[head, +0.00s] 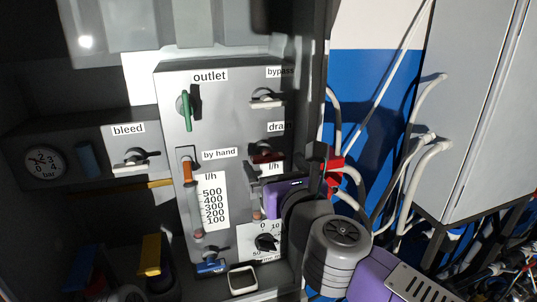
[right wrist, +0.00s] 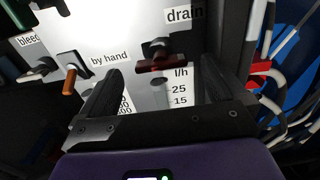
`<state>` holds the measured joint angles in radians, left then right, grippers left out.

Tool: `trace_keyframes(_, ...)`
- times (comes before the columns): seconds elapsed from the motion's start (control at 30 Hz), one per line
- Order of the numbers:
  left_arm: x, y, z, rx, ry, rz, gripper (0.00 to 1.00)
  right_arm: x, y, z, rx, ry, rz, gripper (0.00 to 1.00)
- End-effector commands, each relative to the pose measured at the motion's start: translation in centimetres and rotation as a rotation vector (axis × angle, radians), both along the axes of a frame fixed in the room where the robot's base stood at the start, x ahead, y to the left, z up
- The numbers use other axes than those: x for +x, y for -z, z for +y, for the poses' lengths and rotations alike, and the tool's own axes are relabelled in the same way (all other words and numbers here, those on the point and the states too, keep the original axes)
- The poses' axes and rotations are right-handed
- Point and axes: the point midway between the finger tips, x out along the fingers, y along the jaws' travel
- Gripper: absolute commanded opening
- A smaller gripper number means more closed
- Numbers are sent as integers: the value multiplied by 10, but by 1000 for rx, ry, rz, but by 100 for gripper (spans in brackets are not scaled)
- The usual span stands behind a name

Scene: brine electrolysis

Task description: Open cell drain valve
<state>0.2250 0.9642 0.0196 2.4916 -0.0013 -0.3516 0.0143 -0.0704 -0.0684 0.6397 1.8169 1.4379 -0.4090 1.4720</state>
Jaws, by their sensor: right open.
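The drain valve has a dark red lever (head: 266,156) lying roughly sideways under the "drain" label on the grey panel (head: 233,110). In the right wrist view the red lever (right wrist: 158,64) shows just beyond the gap between my fingers, nearer the right finger. My right gripper (head: 283,172) is open and empty, in front of the panel and just below the valve in the head view. In the right wrist view its two dark fingers (right wrist: 158,85) stand wide apart, and I see no contact with the lever. My left gripper is not in view.
The bypass lever (head: 267,101) is above the drain valve, and the green outlet lever (head: 187,111) is upper left. An orange by-hand lever (head: 187,171) and flow scales are left and below. Red fittings (head: 333,160) and white hoses (head: 415,165) crowd the right side.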

Motion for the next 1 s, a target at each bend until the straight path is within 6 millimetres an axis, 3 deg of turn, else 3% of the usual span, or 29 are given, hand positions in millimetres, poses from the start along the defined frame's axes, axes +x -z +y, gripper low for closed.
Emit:
trace_keyframes(0.3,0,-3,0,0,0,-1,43,36,0,12,2,-1,2,98)
trace_keyframes(0.7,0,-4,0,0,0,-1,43,42,0,14,1,0,-1,98)
trace_keyframes(1.0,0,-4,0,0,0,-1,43,42,0,14,0,0,-1,53)
